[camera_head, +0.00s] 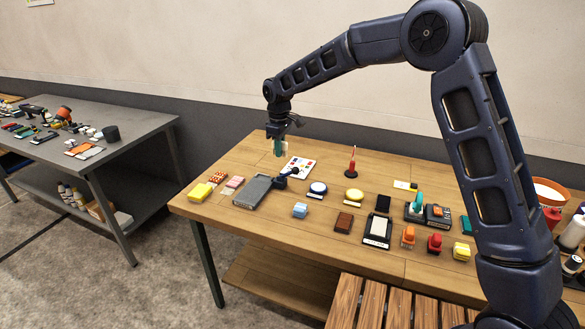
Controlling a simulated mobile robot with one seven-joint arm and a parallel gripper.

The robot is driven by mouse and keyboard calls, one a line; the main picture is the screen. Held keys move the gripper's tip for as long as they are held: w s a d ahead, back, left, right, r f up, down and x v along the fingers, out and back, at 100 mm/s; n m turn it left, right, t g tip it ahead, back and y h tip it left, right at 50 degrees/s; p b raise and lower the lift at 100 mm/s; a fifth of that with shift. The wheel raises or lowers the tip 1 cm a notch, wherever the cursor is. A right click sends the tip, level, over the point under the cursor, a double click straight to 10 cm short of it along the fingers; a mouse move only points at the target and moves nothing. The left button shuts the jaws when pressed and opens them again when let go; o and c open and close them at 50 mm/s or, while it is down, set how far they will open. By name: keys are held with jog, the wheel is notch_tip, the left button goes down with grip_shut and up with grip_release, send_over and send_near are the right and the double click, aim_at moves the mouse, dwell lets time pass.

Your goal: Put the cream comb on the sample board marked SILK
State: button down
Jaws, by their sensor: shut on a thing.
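My gripper (281,136) is above the far left part of the wooden table. It is shut on a small upright thing (279,148) that looks teal with a pale edge. It is too small to tell whether this is a comb. I cannot pick out a cream comb for sure elsewhere. A black-framed board with a white face (377,231) lies near the table's front. Its marking is too small to read, so I cannot tell which board says SILK.
The wooden table (225,222) holds a grey flat case (252,191), a red cone-like tool (352,162), a yellow round pad (354,195), orange (408,236) and red (435,242) brushes, and bottles at right. A slatted bench (372,300) stands in front. A grey table (130,125) stands left.

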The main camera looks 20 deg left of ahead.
jog(key=w, duration=1.2)
send_over(302, 171)
notch_tip(302, 171, down, 19)
jog(key=shift+s+d+f, duration=0.1)
jog(key=shift+s+f, duration=0.05)
jog(key=shift+f, duration=0.15)
jog(key=c, duration=1.4)
grip_release()
jog(key=shift+o, duration=0.2)
notch_tip(302, 171, up, 12)
jog(key=shift+r, duration=0.2)
